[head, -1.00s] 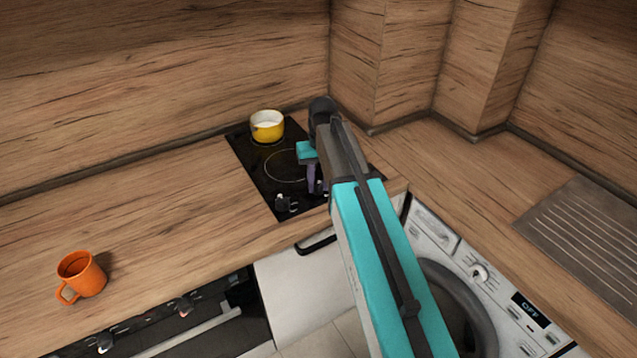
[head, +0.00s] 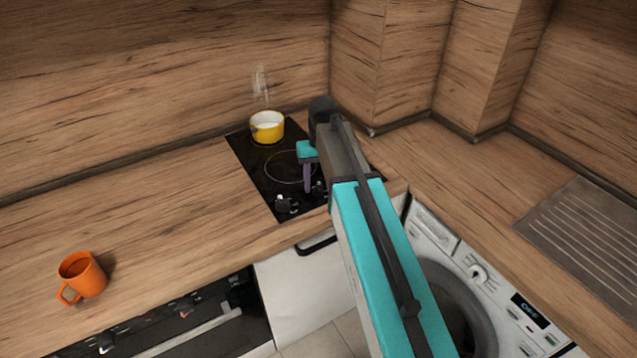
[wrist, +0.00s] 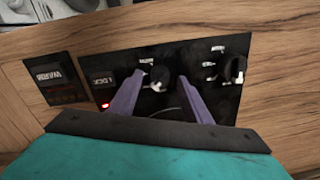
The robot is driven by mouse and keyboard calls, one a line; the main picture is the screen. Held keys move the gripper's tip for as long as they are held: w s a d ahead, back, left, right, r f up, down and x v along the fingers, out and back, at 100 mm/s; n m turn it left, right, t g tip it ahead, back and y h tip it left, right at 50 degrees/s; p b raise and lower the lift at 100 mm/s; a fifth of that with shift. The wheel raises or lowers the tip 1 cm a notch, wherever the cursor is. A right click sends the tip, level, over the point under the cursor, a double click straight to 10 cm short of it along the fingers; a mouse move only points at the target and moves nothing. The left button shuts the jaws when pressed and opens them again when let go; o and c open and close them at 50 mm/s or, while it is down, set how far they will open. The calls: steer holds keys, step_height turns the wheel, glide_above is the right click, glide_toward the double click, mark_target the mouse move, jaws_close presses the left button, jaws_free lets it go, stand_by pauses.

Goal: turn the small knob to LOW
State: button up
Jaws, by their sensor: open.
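My gripper (wrist: 159,83) has two purple fingers, open, one on each side of a dark round knob (wrist: 155,76) in the wrist view. Whether either finger touches it I cannot tell. A second knob (wrist: 233,70), with a pale pointer and small labels around it, sits to the right on the same black panel. Their labels are too small to read surely, and I cannot tell which knob is smaller. In the head view, my gripper (head: 310,188) is over the front of the black hob (head: 262,172); one knob (head: 282,204) shows clear to its left.
A yellow pot (head: 267,128) stands at the hob's back with steam above it. An orange mug (head: 83,275) is on the left counter. A small display (wrist: 50,78) and a red light (wrist: 104,105) lie left of the knobs. A washing machine (head: 475,275) stands at front right.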

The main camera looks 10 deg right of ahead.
mark_target(320, 184)
step_height(320, 184, up, 13)
steer(key=p, duration=0.8)
steer(key=shift+d, duration=0.3)
stand_by(0.5)
